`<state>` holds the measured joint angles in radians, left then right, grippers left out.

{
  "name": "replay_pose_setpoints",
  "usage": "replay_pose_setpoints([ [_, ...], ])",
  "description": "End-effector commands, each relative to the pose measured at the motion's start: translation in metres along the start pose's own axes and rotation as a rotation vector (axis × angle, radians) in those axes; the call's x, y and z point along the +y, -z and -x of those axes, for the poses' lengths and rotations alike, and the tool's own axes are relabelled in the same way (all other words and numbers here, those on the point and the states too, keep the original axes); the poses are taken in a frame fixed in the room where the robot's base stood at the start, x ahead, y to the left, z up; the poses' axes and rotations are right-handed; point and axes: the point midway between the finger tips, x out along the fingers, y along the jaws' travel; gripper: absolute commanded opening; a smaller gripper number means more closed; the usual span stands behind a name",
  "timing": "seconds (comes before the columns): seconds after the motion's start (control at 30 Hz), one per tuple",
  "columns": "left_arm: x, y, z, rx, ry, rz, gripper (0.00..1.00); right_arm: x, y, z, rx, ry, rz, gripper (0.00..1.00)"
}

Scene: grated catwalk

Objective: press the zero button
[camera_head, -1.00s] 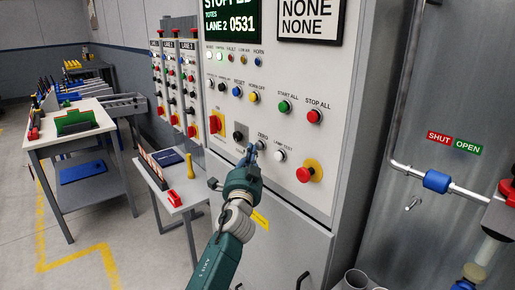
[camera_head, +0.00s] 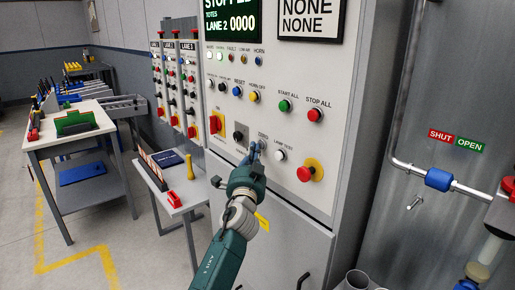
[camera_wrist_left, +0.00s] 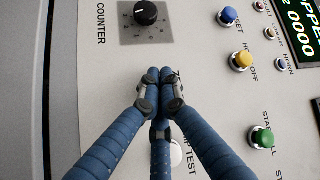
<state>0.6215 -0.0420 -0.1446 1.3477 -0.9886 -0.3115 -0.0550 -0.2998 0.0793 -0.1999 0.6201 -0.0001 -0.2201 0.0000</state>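The zero button (camera_head: 262,144) is small and pale, under its label on the grey control panel (camera_head: 222,128). My left gripper (camera_head: 255,150) is at the panel, its blue fingertips at the button and partly covering it. In the left wrist view the fingers of the left gripper (camera_wrist_left: 160,80) are closed together with nothing between them, and they hide the button. Whether the tips still press it I cannot tell. The counter display (camera_head: 243,24) reads LANE 2 0000. My right gripper is not in view.
The black counter knob (camera_head: 239,136) is just left of the zero button, and the white lamp test button (camera_head: 280,155) is just right. A red emergency stop (camera_head: 305,173) is lower right. A small table (camera_head: 175,197) stands left of the cabinet.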

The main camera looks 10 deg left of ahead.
Motion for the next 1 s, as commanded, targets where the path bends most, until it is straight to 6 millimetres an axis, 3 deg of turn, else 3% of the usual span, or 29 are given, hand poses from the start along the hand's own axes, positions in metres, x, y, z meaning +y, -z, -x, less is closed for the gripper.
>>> replay_pose_setpoints([
  [0.47, -0.001, 0.001, 0.000, 0.002, 0.000, 0.000, 0.00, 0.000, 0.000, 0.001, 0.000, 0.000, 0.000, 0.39],
  [1.0, -0.012, -0.011, 0.016, 0.002, 0.000, 0.000, 0.00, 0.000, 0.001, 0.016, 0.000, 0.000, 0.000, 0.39],
])
